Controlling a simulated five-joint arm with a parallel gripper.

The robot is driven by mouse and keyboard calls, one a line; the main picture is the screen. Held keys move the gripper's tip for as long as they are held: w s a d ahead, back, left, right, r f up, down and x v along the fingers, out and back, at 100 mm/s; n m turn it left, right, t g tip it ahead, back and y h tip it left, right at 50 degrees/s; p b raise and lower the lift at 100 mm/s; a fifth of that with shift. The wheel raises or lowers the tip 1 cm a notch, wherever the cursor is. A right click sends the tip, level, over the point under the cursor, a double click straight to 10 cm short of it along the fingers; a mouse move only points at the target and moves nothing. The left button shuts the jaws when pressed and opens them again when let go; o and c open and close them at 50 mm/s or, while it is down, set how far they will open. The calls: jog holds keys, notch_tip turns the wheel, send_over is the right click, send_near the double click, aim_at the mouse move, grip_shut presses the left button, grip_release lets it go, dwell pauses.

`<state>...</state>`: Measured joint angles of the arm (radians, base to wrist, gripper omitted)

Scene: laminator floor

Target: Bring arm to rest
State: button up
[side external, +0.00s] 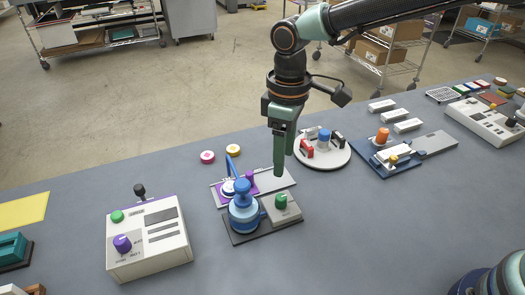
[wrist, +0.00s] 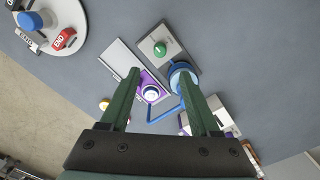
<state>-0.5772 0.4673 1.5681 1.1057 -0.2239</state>
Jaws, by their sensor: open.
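My gripper (side external: 281,160) hangs pointing down above the grey worktable (side external: 340,230), with green fingers. In the wrist view my gripper (wrist: 166,105) has its two fingers spread apart, with nothing held between them. Below it is a fixture with a purple block and a blue lever (wrist: 165,117). Beside that is a blue round device (side external: 244,212) on a dark base with a green knob (side external: 281,201). In the side view the fingers overlap the purple fixture's plate (side external: 275,181); I cannot tell the exact height above it.
A white control box (side external: 148,245) with a purple knob stands at the left. A round white turntable (side external: 322,155) with coloured blocks is right of the gripper. A blue fixture with an orange knob (side external: 382,135) and another control box (side external: 485,122) are further right. The front middle table is clear.

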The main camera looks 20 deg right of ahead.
jog(key=shift+r, duration=0.4)
jog(key=s+d+r+m+t, duration=0.1)
jog(key=d+r+m, duration=0.1)
jog(key=d+r, duration=0.35)
jog(key=s+d+r+m+t, duration=0.2)
jog(key=d+r+m, duration=0.1)
jog(key=d, duration=0.6)
jog(key=s+d+m+t, duration=0.2)
jog(key=s+d+m, duration=0.2)
jog(key=s+d, duration=0.3)
jog(key=d, duration=0.3)
jog(key=shift+d+t, duration=0.25)
jog(key=shift+t, duration=0.05)
